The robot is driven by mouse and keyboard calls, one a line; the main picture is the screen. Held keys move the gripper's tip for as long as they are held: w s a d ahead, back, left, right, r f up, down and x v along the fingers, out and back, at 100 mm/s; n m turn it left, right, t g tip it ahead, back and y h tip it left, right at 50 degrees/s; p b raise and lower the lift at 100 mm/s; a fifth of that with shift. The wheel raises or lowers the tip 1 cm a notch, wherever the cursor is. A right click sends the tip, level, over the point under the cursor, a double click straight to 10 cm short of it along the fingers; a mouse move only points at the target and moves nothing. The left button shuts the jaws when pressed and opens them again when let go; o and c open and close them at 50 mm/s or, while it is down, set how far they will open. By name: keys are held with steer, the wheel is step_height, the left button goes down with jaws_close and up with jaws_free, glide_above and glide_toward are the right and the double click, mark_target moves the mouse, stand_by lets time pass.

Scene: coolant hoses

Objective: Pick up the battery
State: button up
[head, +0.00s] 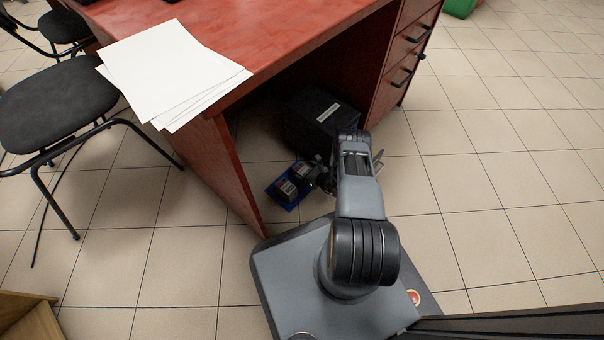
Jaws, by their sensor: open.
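Two small dark blocks with pale and reddish labels, which look like batteries, sit in a blue tray (291,205) on the floor under the desk. One battery (286,189) is nearer the tray's front left, and the other battery (300,169) is behind it to the right. My gripper (314,178) is at the tray's right side, close to the batteries, partly hidden by my own arm. Its jaws are small and dark here; they look open, with nothing seen between them. I cannot tell whether it touches a battery.
A black box (307,122) with a white label stands behind the tray under the red desk (255,40). The desk's side panel (232,170) stands close on the left. Papers (165,75) lie on top. A chair (55,105) is at left. Floor at right is clear.

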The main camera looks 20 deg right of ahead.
jaws_close()
stand_by(0.8)
steer(key=shift+r, duration=0.25)
